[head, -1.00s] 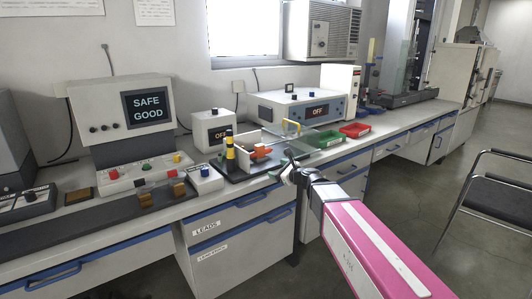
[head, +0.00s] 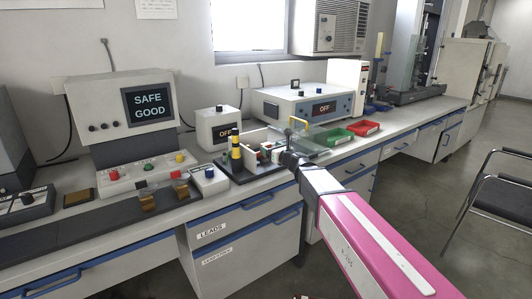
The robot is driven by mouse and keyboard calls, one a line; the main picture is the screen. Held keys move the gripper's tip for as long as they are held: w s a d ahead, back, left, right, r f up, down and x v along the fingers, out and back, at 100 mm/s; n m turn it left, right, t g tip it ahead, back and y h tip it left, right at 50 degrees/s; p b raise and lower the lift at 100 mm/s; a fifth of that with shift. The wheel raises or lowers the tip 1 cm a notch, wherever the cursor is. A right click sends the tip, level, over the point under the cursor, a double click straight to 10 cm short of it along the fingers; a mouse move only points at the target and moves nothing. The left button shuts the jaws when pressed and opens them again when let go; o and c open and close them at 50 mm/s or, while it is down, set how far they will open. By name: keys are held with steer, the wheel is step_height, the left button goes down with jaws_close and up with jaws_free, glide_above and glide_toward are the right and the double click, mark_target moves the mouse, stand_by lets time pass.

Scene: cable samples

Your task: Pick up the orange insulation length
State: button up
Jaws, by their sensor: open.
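The orange insulation length (head: 266,146) is only partly visible, as a small reddish-orange patch at the dark fixture (head: 238,176) on the bench. My arm reaches in from the lower right. My gripper (head: 274,153) is open at the right part of the fixture and hides much of what lies there. I cannot tell whether the fingers are around the length or only beside it; it is not seen lifted.
A black-and-yellow post (head: 235,152) stands left of my gripper. A clear shield with a yellow handle (head: 299,123) stands close behind it. Green (head: 336,137) and red (head: 363,128) trays lie to the right. A button box (head: 209,181) sits at left.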

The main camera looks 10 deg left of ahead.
mark_target(264, 144)
steer(key=x, duration=0.6)
steer(key=c, duration=1.1)
